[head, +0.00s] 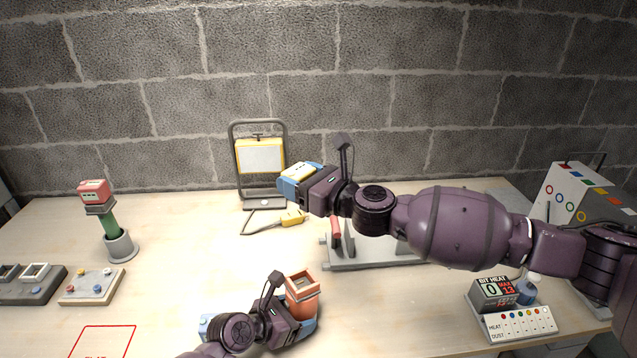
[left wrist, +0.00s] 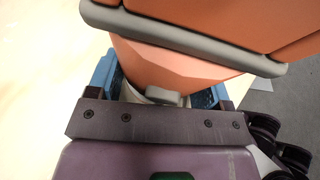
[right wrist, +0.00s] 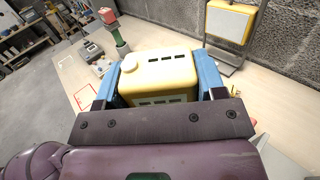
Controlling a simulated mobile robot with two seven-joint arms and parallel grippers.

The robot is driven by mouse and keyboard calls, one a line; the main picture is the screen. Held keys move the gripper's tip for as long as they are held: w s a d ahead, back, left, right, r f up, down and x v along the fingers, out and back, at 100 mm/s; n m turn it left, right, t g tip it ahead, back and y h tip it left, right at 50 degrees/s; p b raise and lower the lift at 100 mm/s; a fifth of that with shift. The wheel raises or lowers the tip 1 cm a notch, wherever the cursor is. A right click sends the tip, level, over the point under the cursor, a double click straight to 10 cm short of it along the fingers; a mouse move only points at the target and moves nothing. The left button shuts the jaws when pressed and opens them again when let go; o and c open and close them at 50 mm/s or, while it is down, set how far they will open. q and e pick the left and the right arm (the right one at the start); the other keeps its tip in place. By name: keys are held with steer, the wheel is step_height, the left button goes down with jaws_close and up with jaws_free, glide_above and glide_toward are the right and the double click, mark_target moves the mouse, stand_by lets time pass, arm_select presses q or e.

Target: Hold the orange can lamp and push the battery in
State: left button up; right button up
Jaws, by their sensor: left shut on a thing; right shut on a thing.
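The orange can lamp (head: 303,283) stands upright near the front middle of the bench, with a square orange top that looks open, edged by a grey band. My left gripper (head: 303,318) is shut around its lower body. In the left wrist view the lamp (left wrist: 180,62) sits between the two blue fingers. The yellow battery (head: 303,172) is in my right gripper (head: 294,178), up and behind the lamp, clear of it. In the right wrist view the battery (right wrist: 158,75) is clamped between blue fingers. The lamp's inside is too small to make out.
A framed work light (head: 260,157) stands at the back with a yellow plug (head: 293,217) on a cord. A red-and-green tool (head: 108,222) stands left, beside a knob panel (head: 92,287). A display box (head: 493,292) sits right.

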steer(key=shift+w+a+n+g+y, duration=0.1)
steer(key=shift+a+n+g+y, duration=0.6)
steer(key=shift+a+n+g, duration=0.1)
steer(key=shift+a+f+n+g+y, duration=0.35)
steer(key=shift+a+n+g+y, duration=0.3)
steer(key=shift+g, duration=0.25)
steer(key=shift+s+a+f+n+g+y, duration=0.2)
steer(key=shift+n+g+y, duration=0.15)
steer(key=shift+g, duration=0.25)
steer(key=shift+s+a+f+n+g+y, duration=0.1)
steer(key=shift+f+n+g+y, duration=0.1)
steer(key=shift+n+g, duration=0.3)
steer(key=s+d+f+n+g, duration=0.2)
steer(key=s+f+n+g, duration=0.1)
steer(key=g, duration=0.4)
steer(key=s+d+f+n+g, duration=0.1)
steer(key=s+f+n+g, duration=0.2)
steer(key=s+n+g, duration=0.2)
steer(key=shift+s+d+f+n+g+h, duration=0.15)
steer(key=shift+s+d+n+g+h, duration=0.4)
steer(key=shift+g, duration=0.85)
steer(key=shift+w+a+y, duration=0.2)
steer(key=shift+a+y, duration=0.05)
steer(key=shift+s+a+f, duration=0.1)
steer(key=shift+a+f, duration=0.05)
steer(key=shift+f, duration=2.75)
steer(key=shift+f, duration=0.55)
